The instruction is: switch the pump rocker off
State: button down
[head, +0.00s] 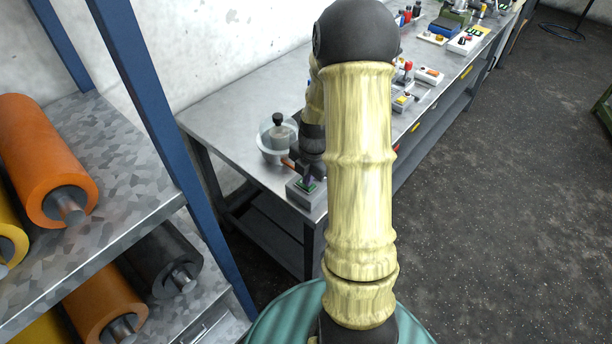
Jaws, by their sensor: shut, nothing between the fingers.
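I cannot tell whether the fingertips touch the rocker. My own arm covers part of the bench to the right of the box.
A pot with a black-knobbed grey fitting (280,138) stands just left of my gripper. Several control boxes (430,76) line the bench further back. A blue-framed rack with orange rollers (45,150) is at left. A green drum top (285,318) is below.

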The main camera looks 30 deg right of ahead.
aim_at(300, 185)
dwell(0.3)
jog(key=shift+w+a+r, duration=0.1)
jog(key=shift+r, duration=0.15)
notch_tip(300, 185, up, 13)
jog(key=w+p, duration=0.1)
jog(key=p, duration=0.1)
jog(key=shift+w+a+r, duration=0.15)
jog(key=shift+w+a, duration=0.05)
jog(key=shift+w, duration=0.05)
jog(key=shift+a, duration=0.15)
jog(key=s+a+m+t, duration=0.1)
jog(key=s+a+m, duration=1.1)
jog(key=m, duration=0.9)
jog(key=shift+s+a+f+m, duration=0.35)
jog(key=shift+a+m, duration=0.05)
jog(key=shift+a, duration=0.65)
